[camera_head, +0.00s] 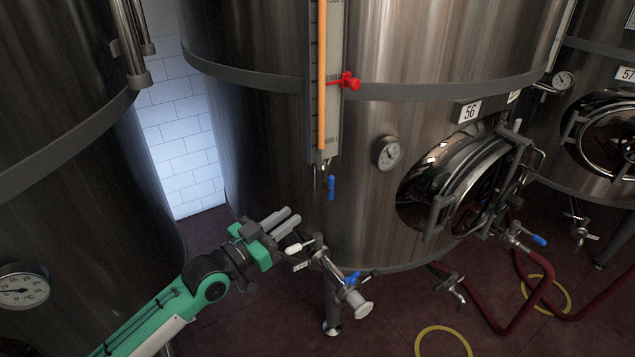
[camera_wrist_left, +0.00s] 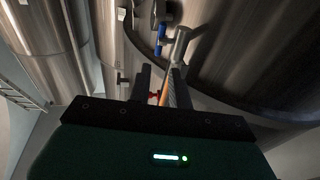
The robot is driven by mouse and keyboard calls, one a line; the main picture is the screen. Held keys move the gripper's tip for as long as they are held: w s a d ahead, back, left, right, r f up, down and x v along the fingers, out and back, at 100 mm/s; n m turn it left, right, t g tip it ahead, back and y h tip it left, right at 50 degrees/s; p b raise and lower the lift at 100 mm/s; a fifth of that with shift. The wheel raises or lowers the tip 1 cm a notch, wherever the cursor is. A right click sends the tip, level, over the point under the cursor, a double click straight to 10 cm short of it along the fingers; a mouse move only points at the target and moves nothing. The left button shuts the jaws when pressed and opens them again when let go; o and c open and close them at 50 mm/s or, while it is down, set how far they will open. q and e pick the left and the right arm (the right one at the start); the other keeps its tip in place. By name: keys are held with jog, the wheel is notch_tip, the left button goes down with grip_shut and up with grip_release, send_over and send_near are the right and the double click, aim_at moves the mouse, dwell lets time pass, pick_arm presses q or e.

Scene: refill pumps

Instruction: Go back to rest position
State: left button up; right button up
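My left gripper (camera_head: 292,215) is in front of the lower wall of the steel tank marked 56 (camera_head: 265,130). Its two grey fingers are apart with nothing seen between them. In the left wrist view the fingers (camera_wrist_left: 160,82) also stand apart, with a strip of background showing in the gap. A valve with a white handle (camera_head: 294,248) is just below the fingers in the head view; I cannot tell whether they touch. My right gripper is in neither view.
A sight tube with orange liquid (camera_head: 322,75), a red valve (camera_head: 350,81) and a blue handle (camera_head: 331,187) are on the tank. An outlet pipe (camera_head: 361,306) juts out below. Another tank (camera_head: 70,150) stands left. Red hoses (camera_head: 508,318) lie on the floor at right.

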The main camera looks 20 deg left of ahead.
pick_arm(q)
jog(key=s+d+f+g+y, duration=0.2)
jog(key=s+f+g, duration=0.1)
jog(key=s+f, duration=0.4)
jog(key=s+d+f+g+y, duration=0.25)
jog(key=s+f+g, duration=0.2)
jog(key=f, duration=0.35)
jog(key=s+a+f+n+g+y, duration=0.1)
jog(key=s+f+n+g+y, duration=0.15)
jog(key=s, duration=0.55)
jog(key=s+a+f+n+g+y, duration=0.15)
jog(key=s+f+g, duration=0.25)
jog(key=s, duration=0.4)
notch_tip(320, 180, down, 32)
jog(key=s+f+m+g, duration=0.1)
jog(key=s+a+f+g, duration=0.1)
jog(key=s+a+f, duration=0.1)
jog(key=s+f, duration=1.5)
jog(key=shift+s+a+f, duration=0.35)
jog(key=shift+s, duration=0.45)
